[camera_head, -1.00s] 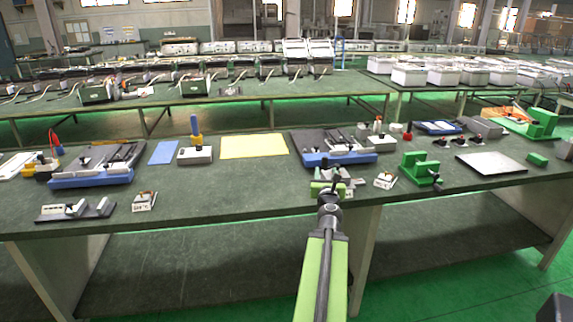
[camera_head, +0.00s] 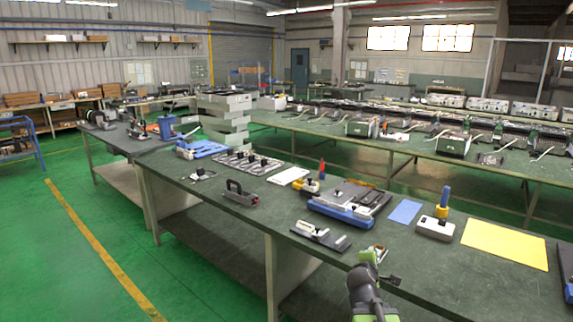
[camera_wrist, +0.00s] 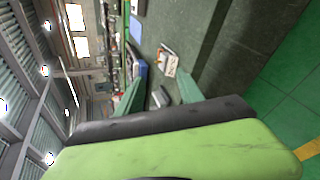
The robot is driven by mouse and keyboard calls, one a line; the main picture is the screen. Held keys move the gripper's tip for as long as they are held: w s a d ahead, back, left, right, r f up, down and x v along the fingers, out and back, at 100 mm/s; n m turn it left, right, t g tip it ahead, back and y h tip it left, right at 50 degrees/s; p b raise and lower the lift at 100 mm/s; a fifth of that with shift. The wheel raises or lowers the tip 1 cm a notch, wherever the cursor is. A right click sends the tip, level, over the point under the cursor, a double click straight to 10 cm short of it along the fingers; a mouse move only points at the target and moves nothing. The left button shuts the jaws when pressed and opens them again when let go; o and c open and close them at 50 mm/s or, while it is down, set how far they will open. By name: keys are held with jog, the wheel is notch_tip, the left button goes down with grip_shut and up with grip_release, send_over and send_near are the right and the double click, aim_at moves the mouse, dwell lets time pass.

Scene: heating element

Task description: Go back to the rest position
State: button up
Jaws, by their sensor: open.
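My gripper (camera_head: 376,270) shows low in the head view, right of centre, at the front edge of the dark green workbench (camera_head: 400,236). In the wrist view my gripper (camera_wrist: 158,94) has its two green fingers spread apart, with nothing held between them. A small white-labelled block (camera_wrist: 169,63) lies on the bench beyond the fingers in that view. In the head view my gripper partly covers a small block behind it. The wrist view is turned sideways.
A black-and-grey fixture (camera_head: 320,236) and a blue-based fixture (camera_head: 347,204) sit on the bench. A blue sheet (camera_head: 405,211), a white block (camera_head: 435,228) and a yellow sheet (camera_head: 505,244) lie to the right. Open green floor (camera_head: 70,260) with a yellow line is at left.

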jog(key=s+a+f+m+g+y, duration=0.2)
jog(key=s+a+f+m+g, duration=0.15)
jog(key=a, duration=0.25)
jog(key=s+a+f+m+g+y, duration=0.1)
jog(key=s+a+f+m+g, duration=0.1)
jog(key=s+a+f+m, duration=0.3)
jog(key=s+a+f+m+g+y, duration=0.3)
jog(key=s+a+f+m+g, duration=0.1)
jog(key=s, duration=0.5)
jog(key=a+m+g, duration=0.1)
jog(key=a+m, duration=0.1)
jog(key=a, duration=0.1)
jog(key=shift+s+m+y, duration=0.2)
jog(key=shift+m+y, duration=0.15)
jog(key=shift+y, duration=0.05)
jog(key=shift+g, duration=0.25)
